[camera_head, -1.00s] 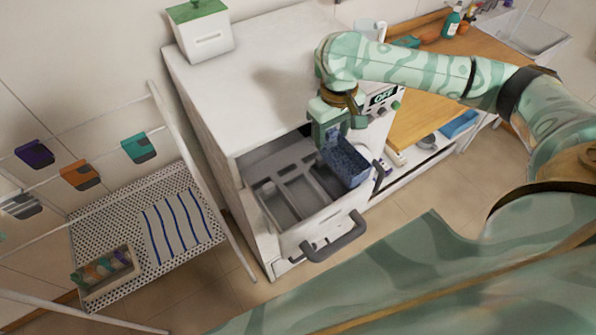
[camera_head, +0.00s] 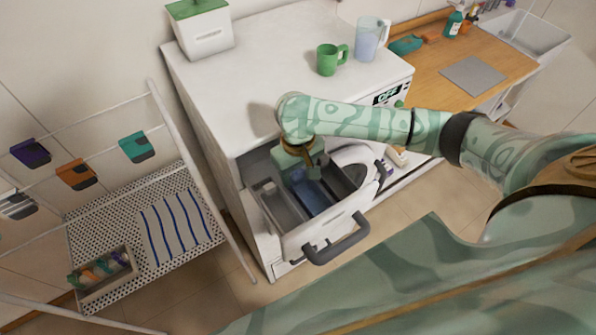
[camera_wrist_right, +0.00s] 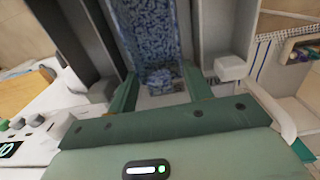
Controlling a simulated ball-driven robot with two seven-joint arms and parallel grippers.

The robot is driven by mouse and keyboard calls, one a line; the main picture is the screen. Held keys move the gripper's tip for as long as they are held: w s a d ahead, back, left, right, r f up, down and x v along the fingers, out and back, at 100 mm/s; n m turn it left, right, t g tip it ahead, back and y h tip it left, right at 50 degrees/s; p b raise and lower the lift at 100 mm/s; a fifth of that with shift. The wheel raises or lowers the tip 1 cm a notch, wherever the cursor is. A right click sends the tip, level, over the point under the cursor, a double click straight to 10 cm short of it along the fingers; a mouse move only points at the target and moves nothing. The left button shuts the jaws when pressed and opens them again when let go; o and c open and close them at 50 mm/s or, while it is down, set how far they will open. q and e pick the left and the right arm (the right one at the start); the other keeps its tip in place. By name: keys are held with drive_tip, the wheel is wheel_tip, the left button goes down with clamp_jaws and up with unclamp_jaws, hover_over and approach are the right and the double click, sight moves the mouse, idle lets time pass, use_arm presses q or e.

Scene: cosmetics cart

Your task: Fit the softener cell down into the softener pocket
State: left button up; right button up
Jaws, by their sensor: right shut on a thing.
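The softener cell is a blue speckled block; in the head view its blue face (camera_head: 313,197) shows within the middle channel of the open drawer (camera_head: 290,243), below my right gripper (camera_head: 306,172). My right gripper is shut on its upper end, and the wrist and forearm hide part of it. In the right wrist view the cell (camera_wrist_right: 145,32) stretches away between grey drawer walls, with the fingers (camera_wrist_right: 160,88) on either side of its near end. It looks at least partly down in the channel; how deep it sits I cannot tell. My left gripper is not in view.
Grey compartments flank the channel, and a dark handle (camera_head: 337,240) spans the drawer front. A green mug (camera_head: 330,60), a clear jug (camera_head: 370,40) and a green-lidded box (camera_head: 203,35) stand on the white machine top. A wire rack (camera_head: 140,215) is at the left.

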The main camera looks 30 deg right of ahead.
drive_tip(key=o, duration=0.9)
drive_tip(key=shift+c, duration=0.2)
wheel_tip(320, 180, up, 12)
drive_tip(key=p, duration=0.3)
